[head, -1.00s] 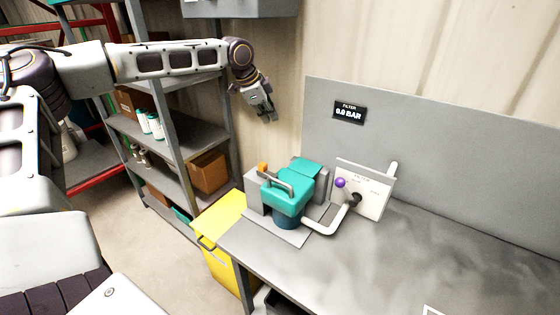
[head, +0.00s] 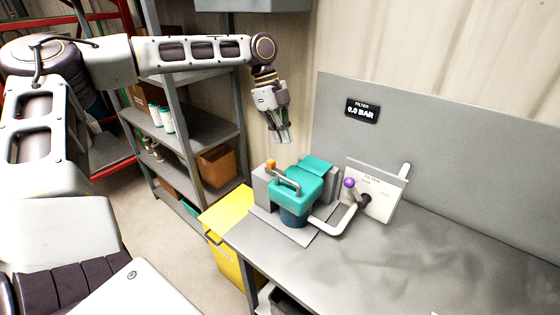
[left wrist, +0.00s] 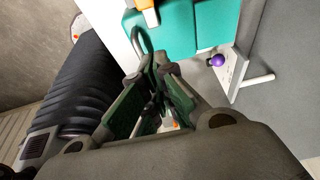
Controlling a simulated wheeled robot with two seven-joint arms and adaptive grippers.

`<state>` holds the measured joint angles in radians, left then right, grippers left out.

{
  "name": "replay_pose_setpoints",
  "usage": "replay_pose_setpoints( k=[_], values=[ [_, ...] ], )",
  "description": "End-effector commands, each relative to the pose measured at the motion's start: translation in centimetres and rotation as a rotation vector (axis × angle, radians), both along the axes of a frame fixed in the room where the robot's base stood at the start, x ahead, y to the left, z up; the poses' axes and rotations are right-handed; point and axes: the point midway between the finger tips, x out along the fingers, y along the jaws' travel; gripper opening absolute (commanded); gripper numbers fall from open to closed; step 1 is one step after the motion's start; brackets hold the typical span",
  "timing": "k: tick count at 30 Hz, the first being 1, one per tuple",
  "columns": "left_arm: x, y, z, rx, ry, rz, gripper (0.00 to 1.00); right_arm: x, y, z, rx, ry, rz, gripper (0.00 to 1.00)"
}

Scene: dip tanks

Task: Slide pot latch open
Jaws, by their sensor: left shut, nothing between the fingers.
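The pot (head: 293,190) stands at the near left part of the grey bench, with a teal lid, a grey handle and a darker blue body. A small orange piece, likely the latch knob (head: 270,164), sits at its left back side. In the left wrist view the orange knob (left wrist: 151,17) shows at the top edge, left of the teal lid (left wrist: 167,38). My left gripper (head: 282,139) is shut and empty, pointing down in the air above and behind the pot, apart from it. Its fingers (left wrist: 158,65) also show in the left wrist view. My right gripper is out of view.
A filter panel (head: 384,195) with a purple-knobbed lever (head: 349,182) and a white pipe (head: 335,220) stands right of the pot. A display (head: 362,110) reads 0.0 BAR. A yellow bin (head: 222,255) and a shelf (head: 205,128) are at left. The right bench is clear.

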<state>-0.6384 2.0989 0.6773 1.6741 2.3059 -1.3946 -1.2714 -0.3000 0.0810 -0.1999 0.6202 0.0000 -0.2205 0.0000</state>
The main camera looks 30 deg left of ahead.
Motion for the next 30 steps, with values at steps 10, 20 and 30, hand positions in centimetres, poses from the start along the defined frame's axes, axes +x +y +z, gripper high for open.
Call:
replay_pose_setpoints(
  k=[10, 20, 30],
  values=[
    [0.0, 0.0, 0.0, 0.001, -0.002, -0.003, 0.00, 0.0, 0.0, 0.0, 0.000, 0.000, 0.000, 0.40],
    [0.0, -0.5, -1.3, 0.001, -0.001, -0.003, 0.00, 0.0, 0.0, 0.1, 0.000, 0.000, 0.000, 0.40],
    [-0.2, -1.8, -5.2, 0.001, 0.001, -0.003, 0.00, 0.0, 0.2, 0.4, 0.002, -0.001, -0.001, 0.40]
  ],
)
